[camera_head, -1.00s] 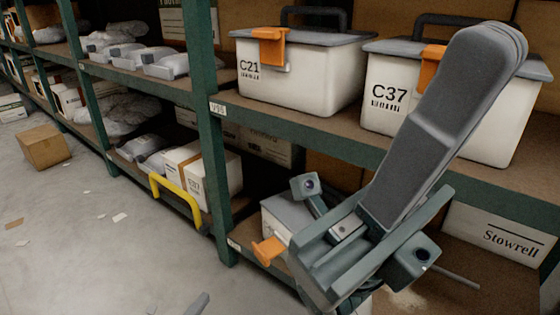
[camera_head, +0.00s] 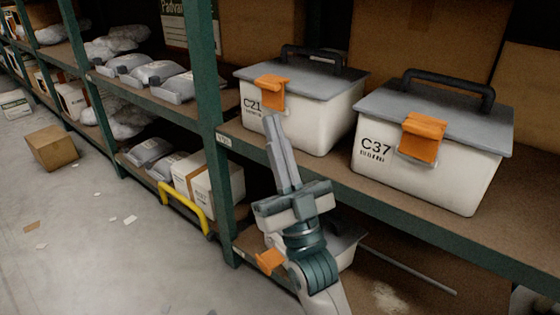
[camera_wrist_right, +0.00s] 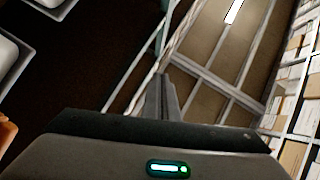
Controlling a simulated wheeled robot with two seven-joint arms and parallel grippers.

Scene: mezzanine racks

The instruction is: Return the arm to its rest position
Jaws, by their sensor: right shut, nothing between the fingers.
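My right gripper (camera_head: 270,122) is in the head view, in front of the rack. Its fingers are closed together, hold nothing and point up, overlapping the lower part of box C21 in the picture. The arm comes up from the bottom of the view. In the right wrist view the shut fingers (camera_wrist_right: 161,98) point toward the ceiling and high racks. My left gripper is not in the head view.
White box C21 (camera_head: 325,118) and white box C37 (camera_head: 430,178), with grey lids and orange latches, stand on the middle shelf. A green post (camera_head: 203,70) is left of the gripper. A yellow handle (camera_head: 187,205) juts out below. Open floor (camera_head: 90,265) lies left, with a cardboard box (camera_head: 50,148).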

